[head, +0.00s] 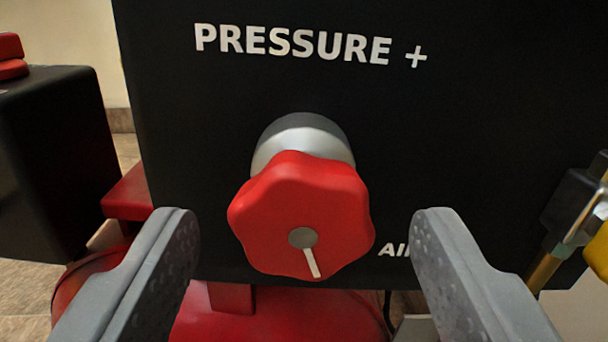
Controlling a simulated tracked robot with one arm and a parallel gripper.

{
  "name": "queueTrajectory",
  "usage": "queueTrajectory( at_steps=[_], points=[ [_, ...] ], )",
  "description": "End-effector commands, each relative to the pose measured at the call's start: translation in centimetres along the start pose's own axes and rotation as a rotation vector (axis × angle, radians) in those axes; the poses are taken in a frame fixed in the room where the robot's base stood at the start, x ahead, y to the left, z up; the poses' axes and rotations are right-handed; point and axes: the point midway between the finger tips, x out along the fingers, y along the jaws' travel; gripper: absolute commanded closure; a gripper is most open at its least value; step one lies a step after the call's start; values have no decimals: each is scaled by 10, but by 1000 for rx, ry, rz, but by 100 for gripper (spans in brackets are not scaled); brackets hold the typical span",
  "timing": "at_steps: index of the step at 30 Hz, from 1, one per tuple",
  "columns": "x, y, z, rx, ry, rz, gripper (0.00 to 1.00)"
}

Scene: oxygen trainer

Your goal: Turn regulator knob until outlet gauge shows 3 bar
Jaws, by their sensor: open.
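The regulator knob (275,215) is red and lobed, with a grey centre and a white pointer line that points down and slightly right. It sits on a silver collar (300,135) on a black panel (480,120) marked "PRESSURE +". My gripper (308,225) is open, with one grey finger to the left of the knob and one to the right. Gaps show between both fingers and the knob in the picture. The right finger covers part of a label that begins "AI". No outlet gauge is in view.
A black box (50,150) with a red part on top stands at the left. A brass and black fitting with a yellow part (598,250) is at the right edge. Red rounded bodies (270,315) lie below the panel. Tiled floor shows at lower left.

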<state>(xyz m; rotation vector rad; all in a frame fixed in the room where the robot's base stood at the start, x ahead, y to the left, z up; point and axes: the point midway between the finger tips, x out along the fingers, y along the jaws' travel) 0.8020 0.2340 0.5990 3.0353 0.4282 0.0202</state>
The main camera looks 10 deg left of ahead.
Motion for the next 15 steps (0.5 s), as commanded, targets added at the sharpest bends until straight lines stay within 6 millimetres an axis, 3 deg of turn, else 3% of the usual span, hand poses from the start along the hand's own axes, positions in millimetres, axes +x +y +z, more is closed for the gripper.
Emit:
queueTrajectory(
  at_steps=[6,15],
  points=[
    [12,0,2,0,-4,-1,40],
    [13,0,1,-1,-4,0,40]
  ],
)
